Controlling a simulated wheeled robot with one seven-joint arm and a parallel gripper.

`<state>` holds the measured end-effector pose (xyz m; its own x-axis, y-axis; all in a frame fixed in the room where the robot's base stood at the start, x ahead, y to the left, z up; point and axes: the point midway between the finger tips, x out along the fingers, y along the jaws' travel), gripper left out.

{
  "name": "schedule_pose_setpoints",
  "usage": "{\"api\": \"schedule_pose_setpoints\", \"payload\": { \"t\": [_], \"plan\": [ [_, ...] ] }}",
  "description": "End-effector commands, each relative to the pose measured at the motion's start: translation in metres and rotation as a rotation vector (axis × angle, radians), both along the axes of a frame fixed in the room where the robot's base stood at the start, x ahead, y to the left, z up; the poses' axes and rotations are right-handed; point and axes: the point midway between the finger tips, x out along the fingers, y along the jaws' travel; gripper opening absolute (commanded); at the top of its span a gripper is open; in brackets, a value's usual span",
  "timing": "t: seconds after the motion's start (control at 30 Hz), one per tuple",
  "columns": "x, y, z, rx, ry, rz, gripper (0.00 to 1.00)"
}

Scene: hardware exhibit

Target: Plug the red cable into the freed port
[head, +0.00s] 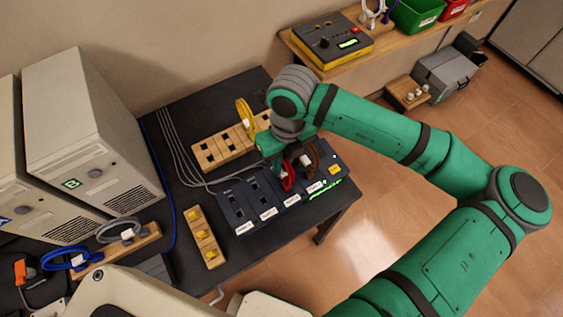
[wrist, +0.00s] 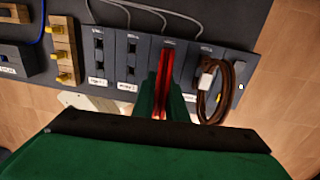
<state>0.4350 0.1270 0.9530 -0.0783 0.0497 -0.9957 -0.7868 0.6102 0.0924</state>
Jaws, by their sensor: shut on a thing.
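My gripper (head: 286,168) is over the dark panel (head: 232,207) and is shut on the red cable (head: 288,179). In the wrist view the red cable (wrist: 177,50) stands as a narrow loop between my green fingers (wrist: 163,100). The fingers hide its plug end, so I cannot tell whether it sits in a port. Left of it, two panel modules show empty dark ports (wrist: 132,58). Right of it, a brown cable (wrist: 214,95) with a white plug (wrist: 207,78) is on the neighbouring module; it also shows in the head view (head: 311,160).
A wooden block (head: 217,150) with dark sockets and a yellow cable (head: 244,116) stands behind the panel. A block with yellow plugs (head: 205,236) lies left. Grey cables (head: 180,150) run across the black table (head: 160,140). Grey cabinets (head: 90,150) stand at far left.

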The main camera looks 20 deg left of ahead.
Motion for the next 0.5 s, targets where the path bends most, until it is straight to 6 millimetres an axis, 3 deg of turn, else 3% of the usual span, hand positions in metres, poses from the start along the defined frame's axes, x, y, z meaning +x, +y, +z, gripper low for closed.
{"api": "schedule_pose_setpoints", "payload": {
  "t": [0.4, 0.43, 0.5],
  "plan": [
    [0.0001, 0.0000, -0.0006, 0.000, 0.000, 0.000, 0.00],
    [0.0001, 0.0000, -0.0006, 0.000, 0.000, 0.000, 0.17],
    [0.0001, 0.0000, -0.0006, 0.000, 0.000, 0.000, 0.33]
  ]
}}
